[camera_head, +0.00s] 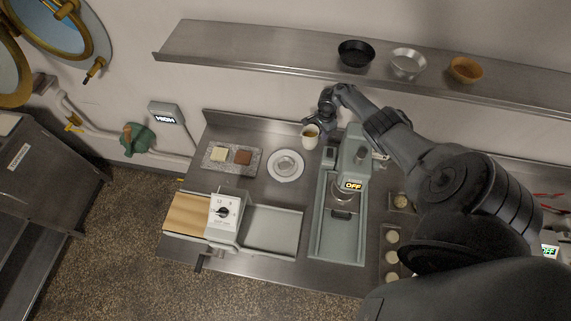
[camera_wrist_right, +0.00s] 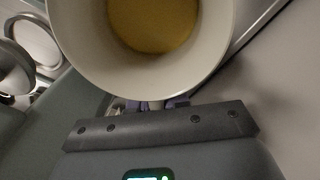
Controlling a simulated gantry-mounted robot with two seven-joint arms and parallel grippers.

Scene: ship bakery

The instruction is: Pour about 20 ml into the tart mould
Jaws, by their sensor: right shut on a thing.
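A white cup (camera_head: 310,141) with yellow liquid in it is held by my right gripper (camera_head: 325,112) over the back of the steel counter. The cup's open top and the yellow liquid (camera_wrist_right: 155,22) fill the top of the right wrist view, and the gripper is shut on the cup. A small round silver mould (camera_head: 286,163) sits on a white plate (camera_head: 286,178), left of and in front of the cup. Part of a round metal rim (camera_wrist_right: 35,45) shows at the left of the right wrist view. My left gripper is not in view.
A grey-green machine (camera_head: 352,165) reading OFF stands right of the cup. A board with two small squares (camera_head: 210,166) lies left of the plate. A dial unit (camera_head: 224,213) is in front. The wall shelf (camera_head: 270,48) holds black, silver and copper-coloured moulds.

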